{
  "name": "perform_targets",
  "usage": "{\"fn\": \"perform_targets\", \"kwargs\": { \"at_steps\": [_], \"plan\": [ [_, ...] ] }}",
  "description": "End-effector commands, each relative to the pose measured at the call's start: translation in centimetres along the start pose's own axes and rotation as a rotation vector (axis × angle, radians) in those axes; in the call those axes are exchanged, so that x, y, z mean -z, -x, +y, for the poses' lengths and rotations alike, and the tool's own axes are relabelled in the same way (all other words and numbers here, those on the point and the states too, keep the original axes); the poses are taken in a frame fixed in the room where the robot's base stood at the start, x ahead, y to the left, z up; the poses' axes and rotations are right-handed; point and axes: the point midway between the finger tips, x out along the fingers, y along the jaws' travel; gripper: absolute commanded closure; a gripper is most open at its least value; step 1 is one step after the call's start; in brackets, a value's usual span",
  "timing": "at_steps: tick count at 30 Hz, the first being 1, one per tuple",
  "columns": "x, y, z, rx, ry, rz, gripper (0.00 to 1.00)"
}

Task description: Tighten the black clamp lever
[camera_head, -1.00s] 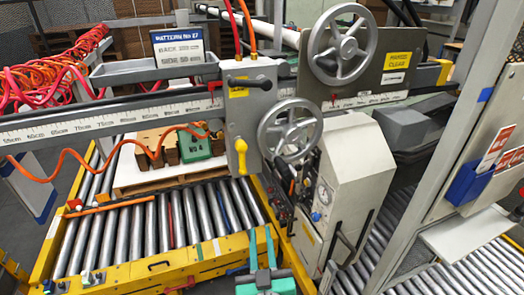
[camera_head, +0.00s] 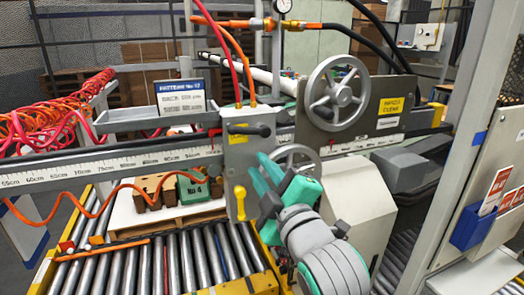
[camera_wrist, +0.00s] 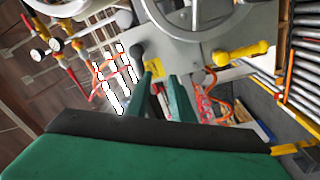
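My gripper (camera_head: 264,172), with teal fingers, is in front of the carriage, below and slightly right of the lever. In the wrist view the gripper's fingers (camera_wrist: 161,75) are apart, with nothing held between them. The lever appears apart from the fingers, though the exact distance is hard to tell.
A grey handwheel (camera_head: 337,93) stands right of the lever; a second, lower one (camera_head: 296,152) is partly hidden behind my gripper. The ruler beam (camera_head: 90,167) runs left.

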Motion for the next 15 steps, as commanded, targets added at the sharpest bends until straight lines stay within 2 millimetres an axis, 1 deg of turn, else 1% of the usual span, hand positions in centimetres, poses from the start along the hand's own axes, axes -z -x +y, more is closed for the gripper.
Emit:
{"fn": "perform_targets", "kwargs": {
  "at_steps": [1, 6, 9, 15],
  "plan": [
    [0.8, 0.2, 1.3, 0.008, 0.061, -0.004, 0.79],
    [2.4, 0.8, 3.4, 0.048, 0.216, -0.025, 0.79],
    [2.9, 1.1, 4.1, 0.064, 0.272, -0.036, 0.79],
    [3.1, 1.2, 4.5, 0.077, 0.311, -0.046, 0.79]
  ]
}}
